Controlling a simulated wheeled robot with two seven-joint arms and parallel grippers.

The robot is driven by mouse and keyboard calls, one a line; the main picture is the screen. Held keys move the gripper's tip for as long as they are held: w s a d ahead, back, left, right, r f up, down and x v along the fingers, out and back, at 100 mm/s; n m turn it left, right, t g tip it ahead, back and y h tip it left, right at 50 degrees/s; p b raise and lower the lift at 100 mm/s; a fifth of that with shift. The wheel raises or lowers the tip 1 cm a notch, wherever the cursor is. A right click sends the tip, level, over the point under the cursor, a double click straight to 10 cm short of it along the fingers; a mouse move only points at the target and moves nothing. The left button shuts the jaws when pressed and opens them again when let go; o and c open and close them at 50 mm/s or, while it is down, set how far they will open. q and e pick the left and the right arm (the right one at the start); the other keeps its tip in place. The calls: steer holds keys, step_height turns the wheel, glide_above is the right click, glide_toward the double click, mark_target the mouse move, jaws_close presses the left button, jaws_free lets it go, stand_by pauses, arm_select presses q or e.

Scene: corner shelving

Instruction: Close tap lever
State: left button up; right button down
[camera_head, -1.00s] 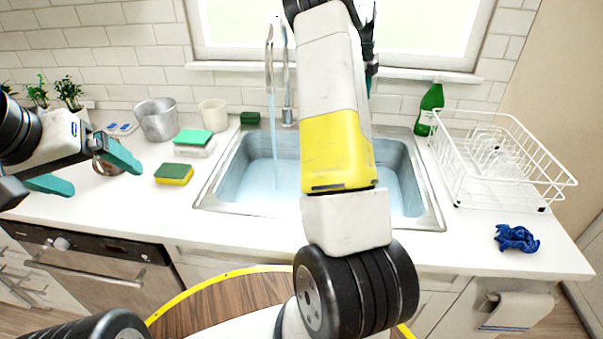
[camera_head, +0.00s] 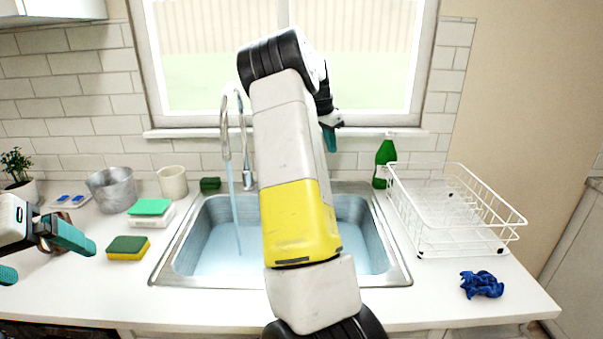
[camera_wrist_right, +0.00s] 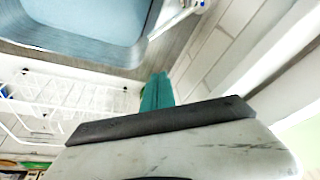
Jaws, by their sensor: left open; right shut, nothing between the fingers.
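The silver tap (camera_head: 247,150) stands behind the sink, left of my right arm in the head view. Water (camera_head: 235,205) runs from its spout into the sink. I cannot make out the lever clearly; my right arm covers the area just right of the tap. My right gripper (camera_head: 331,138) is shut and empty, in front of the window's lower edge, to the right of the tap and apart from it. Its teal fingers (camera_wrist_right: 157,92) show together in the right wrist view. My left gripper (camera_head: 40,255) is open and empty over the left counter.
The sink (camera_head: 190,262) holds water. Sponges (camera_head: 128,248), a metal pot (camera_head: 110,190) and a cup (camera_head: 172,182) stand to its left. A green bottle (camera_head: 384,165), a white dish rack (camera_head: 460,245) and a blue cloth (camera_head: 482,284) are to its right.

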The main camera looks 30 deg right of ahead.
step_height(320, 180, down, 10)
steer(key=n, duration=0.1)
steer(key=shift+n, duration=0.4)
stand_by(0.4)
steer(key=shift+s+a+r, duration=0.1)
steer(key=shift+s, duration=0.05)
steer(key=a+m+g, duration=0.3)
steer(key=a+m, duration=0.6)
steer(key=a, duration=0.1)
steer(key=shift+s+a+m, duration=0.3)
steer(key=shift+a, duration=0.1)
stand_by(0.5)
stand_by(0.4)
